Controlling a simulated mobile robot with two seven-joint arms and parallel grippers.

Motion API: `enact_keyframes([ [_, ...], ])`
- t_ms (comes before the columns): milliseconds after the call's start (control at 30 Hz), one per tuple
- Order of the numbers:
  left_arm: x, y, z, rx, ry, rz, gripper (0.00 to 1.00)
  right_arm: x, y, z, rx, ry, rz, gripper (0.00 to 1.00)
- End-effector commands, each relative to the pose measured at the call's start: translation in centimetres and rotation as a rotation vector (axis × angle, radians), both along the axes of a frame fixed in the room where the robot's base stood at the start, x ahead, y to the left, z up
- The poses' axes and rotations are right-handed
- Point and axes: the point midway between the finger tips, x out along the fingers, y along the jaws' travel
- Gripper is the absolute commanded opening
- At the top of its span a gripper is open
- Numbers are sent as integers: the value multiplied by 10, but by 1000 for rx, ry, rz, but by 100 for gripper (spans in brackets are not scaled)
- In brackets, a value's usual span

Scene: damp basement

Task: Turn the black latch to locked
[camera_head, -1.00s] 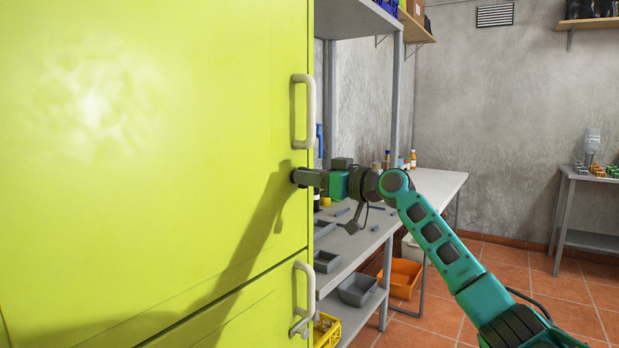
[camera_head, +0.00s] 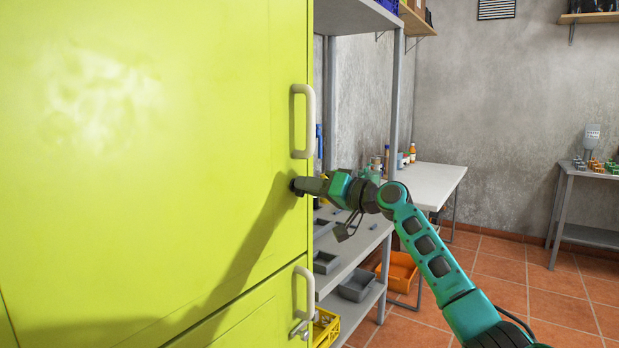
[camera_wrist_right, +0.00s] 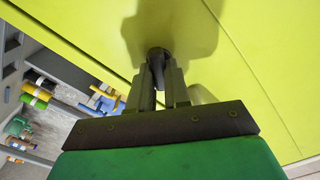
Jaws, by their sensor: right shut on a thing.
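The black latch (camera_wrist_right: 158,54) sits on the lime-green cabinet door (camera_head: 150,150), near the door's right edge. In the wrist view it lies between the fingers of my right gripper (camera_wrist_right: 161,82), which is shut on it. In the head view my right gripper (camera_head: 298,186) reaches the door below the upper white handle (camera_head: 304,120) and hides most of the latch. My left gripper is not in view.
A lower white handle (camera_head: 302,292) with a small metal latch (camera_head: 299,329) is on the door below. Right of the cabinet stand grey shelves (camera_head: 362,245) with trays, an orange bin (camera_head: 398,270) and a white table (camera_head: 438,181).

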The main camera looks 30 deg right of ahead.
Motion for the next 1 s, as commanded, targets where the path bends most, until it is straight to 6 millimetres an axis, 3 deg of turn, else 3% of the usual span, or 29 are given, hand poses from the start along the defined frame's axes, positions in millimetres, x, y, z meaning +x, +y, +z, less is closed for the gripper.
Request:
enact_keyframes([
  [200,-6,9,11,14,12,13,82,0,-1,3,194,80,-1,0],
  [633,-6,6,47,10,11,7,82,1,-2,2,564,231,-2,0],
  [1000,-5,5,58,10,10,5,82,1,-2,-2,792,325,-1,0],
])
